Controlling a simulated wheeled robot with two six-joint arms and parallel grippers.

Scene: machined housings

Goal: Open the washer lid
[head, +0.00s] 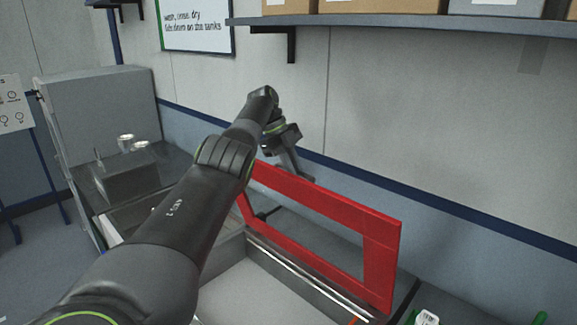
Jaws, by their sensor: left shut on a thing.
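The washer lid (382,228) is a red rectangular frame with a large opening. It stands raised, close to upright, along the back of the washer (225,280), whose pale grey interior shows below it. My left arm reaches up from the lower left across the washer. My left gripper (293,165) is at the lid's upper edge near its left end and is shut on the lid. The fingertips are partly hidden there, so the exact grip is unclear. My arm covers part of the washer's left side. My right gripper is not in view.
A grey wall (440,130) stands close behind the lid. A shelf (400,20) with boxes hangs above. At left are a dark box (127,180) with small metal parts by it and a large grey cabinet (100,105). Small white and green items lie at the lower right.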

